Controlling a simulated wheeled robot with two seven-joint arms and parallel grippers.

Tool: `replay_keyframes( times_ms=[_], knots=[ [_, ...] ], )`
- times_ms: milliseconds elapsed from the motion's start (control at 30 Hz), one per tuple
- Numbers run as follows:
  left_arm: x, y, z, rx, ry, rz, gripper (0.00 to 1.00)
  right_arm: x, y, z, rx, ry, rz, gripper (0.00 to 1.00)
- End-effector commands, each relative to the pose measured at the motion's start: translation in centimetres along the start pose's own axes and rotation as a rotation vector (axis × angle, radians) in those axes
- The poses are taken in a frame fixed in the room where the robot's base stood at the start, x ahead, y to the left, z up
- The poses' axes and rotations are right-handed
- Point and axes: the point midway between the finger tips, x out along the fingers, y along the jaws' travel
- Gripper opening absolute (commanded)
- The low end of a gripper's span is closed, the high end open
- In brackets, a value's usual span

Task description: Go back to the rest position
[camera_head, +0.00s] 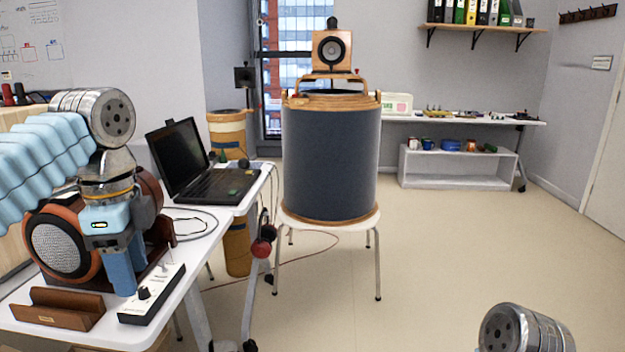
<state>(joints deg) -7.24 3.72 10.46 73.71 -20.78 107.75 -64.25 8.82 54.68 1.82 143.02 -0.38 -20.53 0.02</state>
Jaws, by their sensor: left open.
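The white table (215,222) also bears a wooden holder (58,308), a cable and an open laptop (212,182). A large dark blue drum (331,160) stands on a white stool (378,262), with a small speaker (332,50) on top. The floor at the right is clear.

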Motion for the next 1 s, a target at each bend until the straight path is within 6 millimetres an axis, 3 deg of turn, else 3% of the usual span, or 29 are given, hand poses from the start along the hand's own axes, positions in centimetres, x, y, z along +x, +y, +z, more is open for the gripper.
replay_keyframes(
  times_ms=[367,567,667,767,867,1000],
  knots=[
    [5.8,-3.5,-3.0,-0.06,0.028,0.011,0.49,0.0,0.0,0.0,0.0,0.0,0.0,0.0],
    [11.7,-6.0,-5.6,-0.128,0.063,0.025,0.49,0.0,0.0,0.0,0.0,0.0,0.0,0.0],
    [15.8,-7.1,-7.2,-0.18,0.09,0.04,0.49,0.0,0.0,0.0,0.0,0.0,0.0,0.0],
    [21.5,-7.8,-9.1,-0.259,0.126,0.066,0.49,0.0,0.0,0.0,0.0,0.0,0.0,0.0],
    [29.2,-7.6,-11.3,-0.383,0.174,0.11,0.49,0.0,0.0,0.0,0.0,0.0,0.0,0.0],
    [41.0,-4.4,-13.8,-0.638,0.243,0.19,0.49,0.0,0.0,0.0,0.0,0.0,0.0,0.0]
  ],
)
